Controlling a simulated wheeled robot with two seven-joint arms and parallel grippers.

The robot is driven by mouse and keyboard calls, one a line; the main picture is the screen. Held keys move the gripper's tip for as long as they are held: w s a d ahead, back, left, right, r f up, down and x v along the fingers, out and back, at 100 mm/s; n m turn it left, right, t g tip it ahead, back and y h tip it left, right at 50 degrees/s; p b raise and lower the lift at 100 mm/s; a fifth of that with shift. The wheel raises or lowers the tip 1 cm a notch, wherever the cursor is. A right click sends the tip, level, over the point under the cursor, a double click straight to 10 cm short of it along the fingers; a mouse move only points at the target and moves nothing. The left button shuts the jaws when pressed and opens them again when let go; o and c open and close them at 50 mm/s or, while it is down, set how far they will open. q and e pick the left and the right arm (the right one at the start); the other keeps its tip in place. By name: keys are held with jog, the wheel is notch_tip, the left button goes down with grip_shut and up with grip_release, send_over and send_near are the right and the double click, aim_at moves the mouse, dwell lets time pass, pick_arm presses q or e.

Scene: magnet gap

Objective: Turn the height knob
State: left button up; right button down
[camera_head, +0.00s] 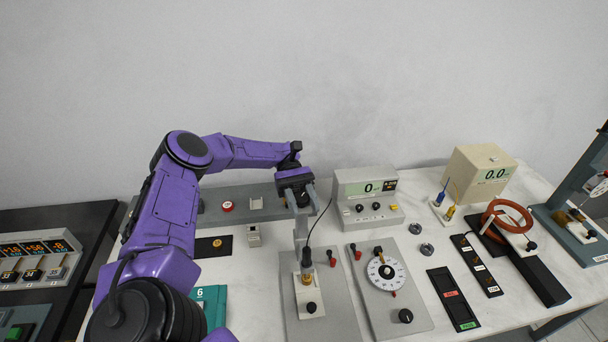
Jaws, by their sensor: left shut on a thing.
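My left gripper (301,197) comes in from the upper left and points down over the top of a grey upright post (300,229). Its fingers are shut on a dark knob (303,199) at the post's top; the gripper partly hides it. The post stands on a grey plate (325,325). A black probe (307,258) with a thin cable hangs beside the post, above a small brass-coloured piece on a pale block (304,297). A black knob (311,308) is at the block's front. My right gripper is not in view.
A grey meter reading 0 (360,200) stands right of the gripper. A plate with a white dial (387,272) and black knob (406,315) lies right of the post's plate. A beige box (480,174) and an orange ring (507,216) are further right. A teal item (211,303) lies left.

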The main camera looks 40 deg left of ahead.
aim_at(304, 202)
pick_arm(q)
jog(key=shift+f+g, duration=0.1)
jog(key=shift+g, duration=0.2)
jog(key=o, duration=1)
notch_tip(304, 202, up, 3)
jog(key=shift+r, duration=0.15)
jog(key=s+d+r+b, duration=0.3)
jog(key=s+d+r, duration=0.6)
jog(key=s, duration=0.1)
jog(key=shift+s+r, duration=0.4)
